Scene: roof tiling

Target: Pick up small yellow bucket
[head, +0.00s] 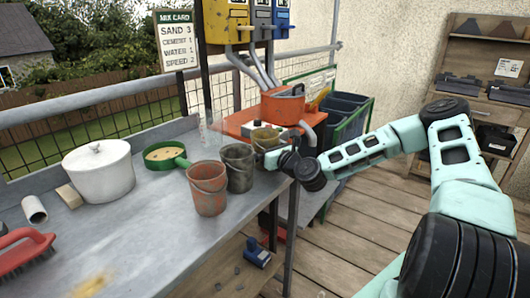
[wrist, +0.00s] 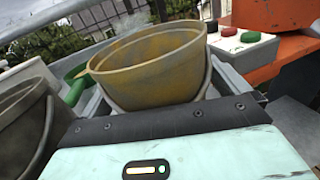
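The small yellow bucket (head: 265,138) is worn and stained and stands upright near the right end of the grey bench. In the wrist view the yellow bucket (wrist: 150,68) fills the upper middle, with its thin wire handle hanging around its front. My gripper (head: 273,156) is low at the bucket's near right side. The bucket's lower part is hidden behind the gripper's dark front edge, so contact cannot be seen.
A dark grey bucket (head: 238,167) stands close left of the yellow one, and a red bucket (head: 208,188) beyond it. A green sieve (head: 166,155) and white pot (head: 99,170) are farther left. An orange mixer (head: 283,104) and control box (wrist: 243,45) stand behind.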

